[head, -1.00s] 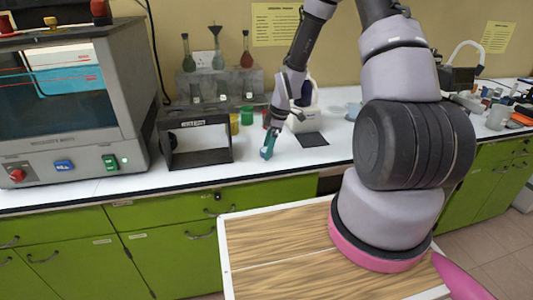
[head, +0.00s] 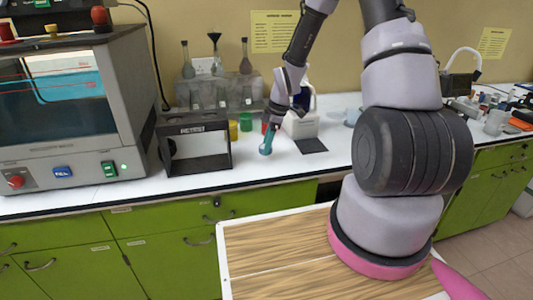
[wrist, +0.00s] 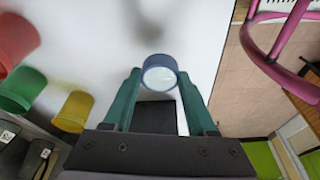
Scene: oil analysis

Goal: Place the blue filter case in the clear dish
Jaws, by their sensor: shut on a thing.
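My gripper (head: 266,148) hangs above the white counter, just in front of the small colored containers. In the wrist view, its green fingers (wrist: 159,80) are shut on the blue filter case (wrist: 159,58), a short round case with a blue rim and a pale face. The case is at the fingertips and seems to be held off the counter, though its exact height is hard to judge. In the head view it is too small to tell apart from the fingers. I cannot make out the clear dish in either current view.
A black open-front frame (head: 194,142) stands left of my gripper. A yellow container (head: 233,130), a green one (head: 246,122) and a red one (wrist: 17,40) stand nearby. A white device (head: 300,125) and a dark square pad (head: 311,146) are to the right. The front counter strip is clear.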

